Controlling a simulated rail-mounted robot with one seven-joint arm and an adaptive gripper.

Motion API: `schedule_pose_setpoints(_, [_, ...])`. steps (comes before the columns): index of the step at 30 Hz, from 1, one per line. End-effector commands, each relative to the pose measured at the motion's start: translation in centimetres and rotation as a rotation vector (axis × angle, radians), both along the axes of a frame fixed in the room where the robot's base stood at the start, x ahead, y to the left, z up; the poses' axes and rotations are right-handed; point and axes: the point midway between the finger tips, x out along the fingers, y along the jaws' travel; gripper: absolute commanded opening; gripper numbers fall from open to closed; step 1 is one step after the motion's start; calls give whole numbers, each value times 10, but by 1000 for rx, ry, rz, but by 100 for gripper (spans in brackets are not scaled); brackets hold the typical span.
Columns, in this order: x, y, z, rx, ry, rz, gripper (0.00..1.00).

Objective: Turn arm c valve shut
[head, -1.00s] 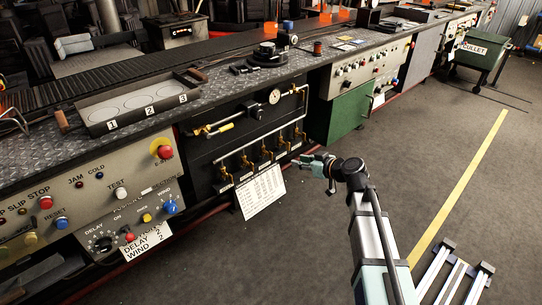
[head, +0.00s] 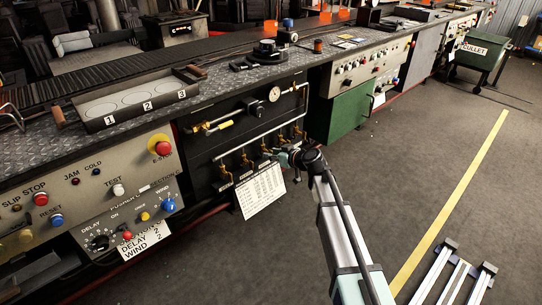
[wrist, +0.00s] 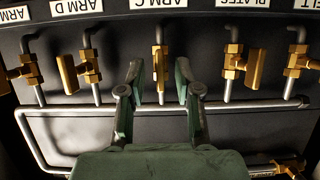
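The arm C valve (wrist: 160,66) is a brass valve under the upside-down ARM C label (wrist: 152,4) in the wrist view. Its brass part looks narrow and in line with the pipe. My gripper (wrist: 158,74) is open, with one green finger on each side of this valve and gaps visible between fingers and brass. In the head view my gripper (head: 284,157) is at the row of valves on the black panel and hides the valve there.
The arm D valve (wrist: 90,68) and the plates valve (wrist: 232,66) stand close on either side. A pipe (wrist: 60,112) runs around below them in the wrist view. A white chart (head: 260,190) hangs under the panel.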

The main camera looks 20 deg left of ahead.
Motion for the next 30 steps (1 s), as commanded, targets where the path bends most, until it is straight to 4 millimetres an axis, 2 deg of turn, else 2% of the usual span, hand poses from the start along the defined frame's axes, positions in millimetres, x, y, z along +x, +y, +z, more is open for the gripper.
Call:
schedule_pose_setpoints(5, [5, 9, -4, 0, 0, 0, 33])
schedule_pose_setpoints(14, [5, 10, -5, 0, 1, 0, 33])
schedule_pose_setpoints(15, [5, 10, -5, 0, 1, 0, 19])
schedule_pose_setpoints(17, [5, 10, -5, 0, 1, 0, 0])
schedule_pose_setpoints(30, [5, 10, -5, 12, 23, 0, 0])
